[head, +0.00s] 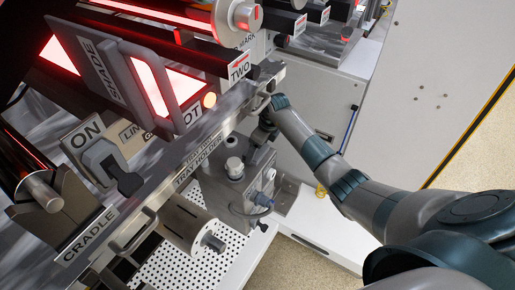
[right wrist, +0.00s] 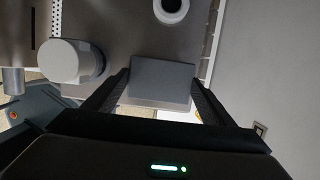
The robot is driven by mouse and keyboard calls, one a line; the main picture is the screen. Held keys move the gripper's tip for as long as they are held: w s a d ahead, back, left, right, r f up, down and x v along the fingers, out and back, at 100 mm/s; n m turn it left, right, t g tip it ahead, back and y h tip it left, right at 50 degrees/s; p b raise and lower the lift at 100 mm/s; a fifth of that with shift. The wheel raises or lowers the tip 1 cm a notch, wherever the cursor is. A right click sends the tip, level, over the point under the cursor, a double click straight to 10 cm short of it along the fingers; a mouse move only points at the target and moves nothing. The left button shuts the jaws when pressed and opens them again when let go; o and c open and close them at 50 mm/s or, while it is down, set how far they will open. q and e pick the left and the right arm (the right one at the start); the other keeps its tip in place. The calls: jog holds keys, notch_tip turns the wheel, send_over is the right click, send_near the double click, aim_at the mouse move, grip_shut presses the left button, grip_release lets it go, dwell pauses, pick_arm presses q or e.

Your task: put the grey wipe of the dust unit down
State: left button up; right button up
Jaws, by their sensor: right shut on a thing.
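My right gripper (right wrist: 162,88) is shut on a flat dark grey piece, the grey wipe (right wrist: 162,78), with one finger along each side of it. In the head view my right gripper (head: 259,146) points down at the back edge of a grey metal box unit (head: 238,190), which I take for the dust unit. The wipe cannot be made out there. In the right wrist view the wipe shows over or near a grey metal surface (right wrist: 120,35); whether it touches that surface I cannot tell. My left gripper is not in view.
A pale cylinder (right wrist: 68,61) stands left of the wipe, and a white ring with a dark hole (right wrist: 171,8) lies beyond it. A long metal rail (head: 160,188) labelled tray holder runs left of the box. A perforated white plate (head: 178,268) lies below.

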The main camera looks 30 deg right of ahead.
jog(key=o, duration=1.1)
jog(key=shift+d+r, duration=0.1)
jog(key=shift+s+r+b, duration=0.15)
jog(key=shift+r+b, duration=0.2)
jog(key=shift+b, duration=0.2)
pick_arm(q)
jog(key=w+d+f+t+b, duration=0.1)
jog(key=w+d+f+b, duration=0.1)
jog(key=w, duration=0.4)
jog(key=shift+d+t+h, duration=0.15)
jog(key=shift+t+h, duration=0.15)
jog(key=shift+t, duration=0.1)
pick_arm(e)
jog(key=s+d, duration=0.6)
jog(key=s, duration=0.4)
jog(key=shift+s, duration=0.2)
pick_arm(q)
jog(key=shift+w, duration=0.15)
pick_arm(e)
jog(key=shift+r, duration=0.1)
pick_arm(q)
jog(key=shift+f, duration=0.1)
